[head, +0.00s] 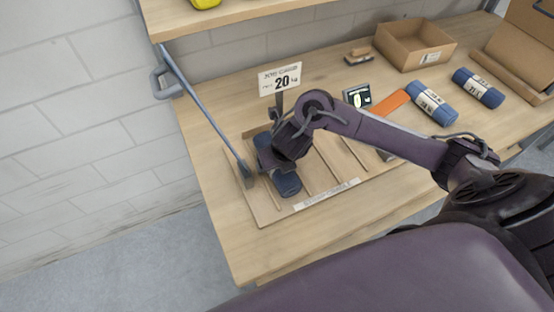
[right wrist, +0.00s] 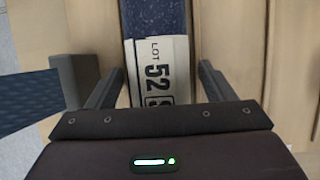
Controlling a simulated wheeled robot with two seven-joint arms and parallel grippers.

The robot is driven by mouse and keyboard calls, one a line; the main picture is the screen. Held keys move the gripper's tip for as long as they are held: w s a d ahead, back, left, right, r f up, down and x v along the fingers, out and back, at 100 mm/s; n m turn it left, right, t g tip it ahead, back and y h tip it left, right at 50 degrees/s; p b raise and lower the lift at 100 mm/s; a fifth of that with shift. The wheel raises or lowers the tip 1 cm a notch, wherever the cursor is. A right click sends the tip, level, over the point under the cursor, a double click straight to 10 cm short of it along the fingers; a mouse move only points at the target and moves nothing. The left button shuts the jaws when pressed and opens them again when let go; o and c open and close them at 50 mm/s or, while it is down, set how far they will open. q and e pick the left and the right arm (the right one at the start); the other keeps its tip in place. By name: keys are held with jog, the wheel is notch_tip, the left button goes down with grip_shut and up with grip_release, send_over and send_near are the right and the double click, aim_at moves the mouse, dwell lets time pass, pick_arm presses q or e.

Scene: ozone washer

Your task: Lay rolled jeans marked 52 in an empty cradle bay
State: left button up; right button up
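The rolled jeans marked 52 (head: 287,185) are a dark blue roll in the leftmost bay of the wooden cradle (head: 265,214). In the right wrist view the roll's pale paper band (right wrist: 154,70) reads "LOT 52". My right gripper (head: 281,160) is over the middle of the roll and hides part of it. In the right wrist view the right gripper's fingers (right wrist: 162,78) stand apart on either side of the roll, with narrow gaps visible. The bays to the right, between thin dividers, look empty where visible; my arm covers part of them. My left gripper is not in view.
A blue strut (head: 207,110) runs down close to the cradle's left side. A "20" sign (head: 280,79) stands behind.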

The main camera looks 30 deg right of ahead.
jog(key=shift+r, duration=0.1)
jog(key=shift+r, duration=0.3)
jog(key=p+v, duration=0.6)
jog(key=v, duration=0.5)
jog(key=shift+s+r, duration=0.15)
